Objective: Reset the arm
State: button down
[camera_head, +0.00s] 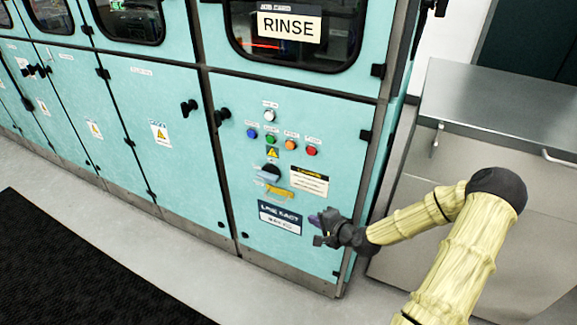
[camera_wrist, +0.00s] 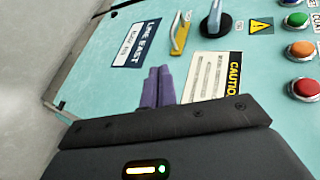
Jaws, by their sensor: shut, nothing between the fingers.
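My gripper (camera_head: 318,222) is at the end of my yellow-sleeved arm (camera_head: 435,215), in front of the lower part of the teal RINSE cabinet panel (camera_head: 260,190). In the wrist view its purple fingertips (camera_wrist: 158,87) are together and empty. They point toward the panel between the dark LINE EAST label (camera_wrist: 138,40) and the CAUTION label (camera_wrist: 212,75). I cannot tell whether the fingertips touch the panel. The black rotary switch (camera_wrist: 215,22) and the yellow handle (camera_wrist: 181,35) are beyond the fingertips and apart from them.
Red (camera_head: 311,150), orange (camera_head: 290,144), green (camera_head: 270,139), blue (camera_head: 251,133) and white (camera_head: 269,116) buttons sit above the switch. A grey metal bench (camera_head: 490,100) stands at the right. Cabinet doors with black latches (camera_head: 189,106) run left. The grey floor (camera_head: 180,260) and black mat (camera_head: 70,270) are clear.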

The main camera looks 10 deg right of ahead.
jog(key=s+a+r+n+g+h, duration=0.35)
jog(key=s+r+n, duration=0.4)
jog(key=s, duration=0.25)
jog(key=s+a+r+n+g+h, duration=0.2)
jog(key=s+a+r+n+g, duration=0.35)
jog(key=s+r, duration=0.35)
jog(key=w+p+v, duration=0.3)
jog(key=p+v, duration=1.5)
jog(key=p, duration=0.2)
jog(key=shift+d+r, duration=0.6)
jog(key=shift+d, duration=0.1)
